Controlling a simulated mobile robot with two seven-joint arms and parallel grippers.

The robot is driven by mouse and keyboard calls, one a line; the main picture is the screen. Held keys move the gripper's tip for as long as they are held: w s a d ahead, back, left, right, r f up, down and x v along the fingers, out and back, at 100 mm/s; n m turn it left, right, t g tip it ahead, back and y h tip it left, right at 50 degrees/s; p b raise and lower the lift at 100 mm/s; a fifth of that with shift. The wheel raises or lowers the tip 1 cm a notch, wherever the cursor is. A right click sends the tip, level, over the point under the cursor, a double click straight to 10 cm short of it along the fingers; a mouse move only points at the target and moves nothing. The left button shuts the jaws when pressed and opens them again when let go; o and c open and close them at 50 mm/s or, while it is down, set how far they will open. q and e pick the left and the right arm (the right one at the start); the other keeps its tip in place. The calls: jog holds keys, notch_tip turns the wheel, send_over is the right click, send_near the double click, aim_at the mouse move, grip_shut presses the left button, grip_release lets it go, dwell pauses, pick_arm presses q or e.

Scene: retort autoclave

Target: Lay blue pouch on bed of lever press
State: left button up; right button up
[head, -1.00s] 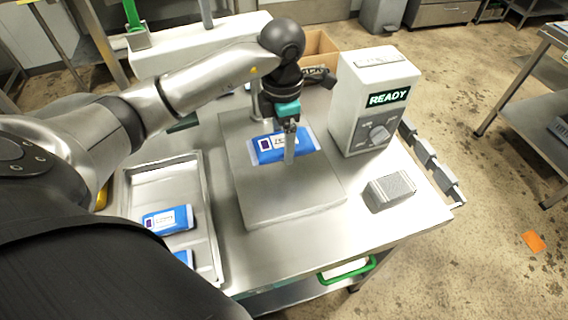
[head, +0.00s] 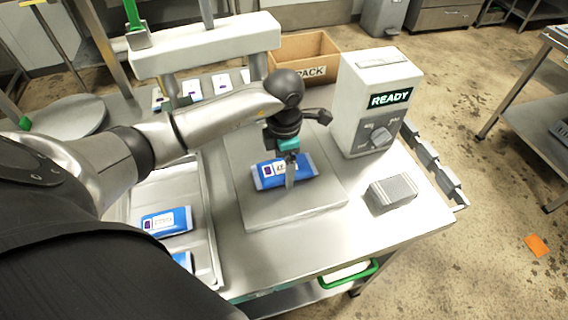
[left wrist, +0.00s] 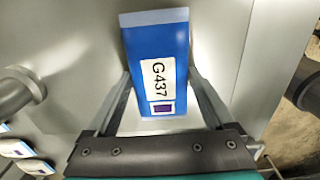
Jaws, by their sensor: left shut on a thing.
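My left gripper (head: 289,174) is shut on a blue pouch (head: 266,179) with a white label. The pouch is over the middle of a flat grey plate (head: 285,213); I cannot tell whether it touches. In the left wrist view the pouch (left wrist: 176,35) sits between the two fingers, its label reading G437. A white crossbeam (head: 205,45) on posts, with a green-ended lever (head: 137,38) near it, stands behind the plate. I cannot tell whether the plate belongs to this press. My right gripper is not in view.
A white box reading READY (head: 372,100) with a dial stands right of the plate, a grey block (head: 391,192) in front of it. A metal tray (head: 207,240) with blue pouches (head: 167,221) is at left. A cardboard box (head: 300,47) and several pouches (head: 193,90) are behind.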

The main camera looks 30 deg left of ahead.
aim_at(284, 166)
pick_arm(q)
jog(key=o, duration=1.2)
jog(key=shift+f, duration=0.1)
jog(key=shift+o, duration=0.2)
notch_tip(284, 166, up, 12)
jog(key=p, duration=0.1)
jog(key=shift+r, duration=0.2)
